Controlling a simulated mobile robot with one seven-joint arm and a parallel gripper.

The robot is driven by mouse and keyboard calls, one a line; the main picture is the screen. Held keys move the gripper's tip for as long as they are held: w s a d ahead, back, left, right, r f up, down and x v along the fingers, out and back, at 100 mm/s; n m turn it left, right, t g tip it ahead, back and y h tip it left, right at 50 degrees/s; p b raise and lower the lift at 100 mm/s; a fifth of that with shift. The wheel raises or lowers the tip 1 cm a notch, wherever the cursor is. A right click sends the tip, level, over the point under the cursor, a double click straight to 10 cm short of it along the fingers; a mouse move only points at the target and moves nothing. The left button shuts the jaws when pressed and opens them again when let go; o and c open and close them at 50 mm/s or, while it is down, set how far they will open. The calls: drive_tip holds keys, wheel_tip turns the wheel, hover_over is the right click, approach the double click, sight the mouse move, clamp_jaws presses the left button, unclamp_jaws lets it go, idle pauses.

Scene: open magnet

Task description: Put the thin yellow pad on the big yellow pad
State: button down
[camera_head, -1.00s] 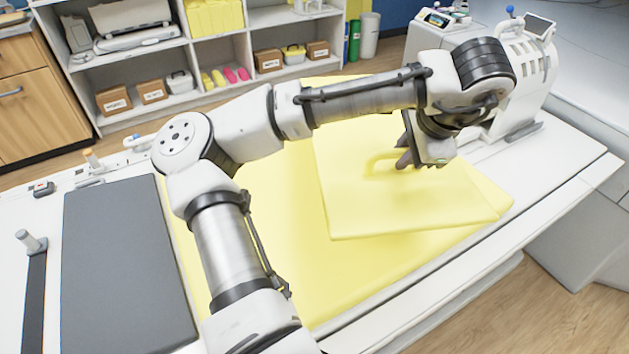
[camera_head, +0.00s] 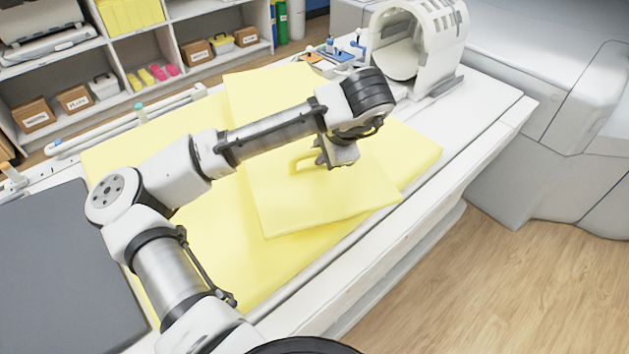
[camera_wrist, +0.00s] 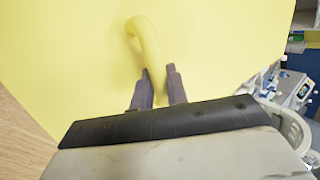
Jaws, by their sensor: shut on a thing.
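The thin yellow pad (camera_head: 325,205) is a flat sheet with a raised loop handle (camera_head: 303,160). It lies over the big yellow pad (camera_head: 235,255), which is on the white table and shows to the left, in front and at the right. Whether the thin pad touches the big pad or hangs slightly above it, I cannot tell. My gripper (camera_head: 322,157) is shut on the handle of the thin pad. In the wrist view, the fingers (camera_wrist: 158,80) are on either side of the yellow handle (camera_wrist: 148,45). My arm hides part of both pads.
A white open-ringed coil (camera_head: 425,50) stands on the table's far right end, near small coloured items (camera_head: 335,50). A dark grey pad (camera_head: 60,270) lies at the left. Shelves with boxes (camera_head: 75,98) are behind. A large white machine (camera_head: 560,110) stands at the right.

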wheel_tip(320, 180, down, 10)
drive_tip(key=shift+f, duration=0.1)
drive_tip(key=c, duration=1.4)
unclamp_jaws()
drive_tip(key=v, duration=1.2)
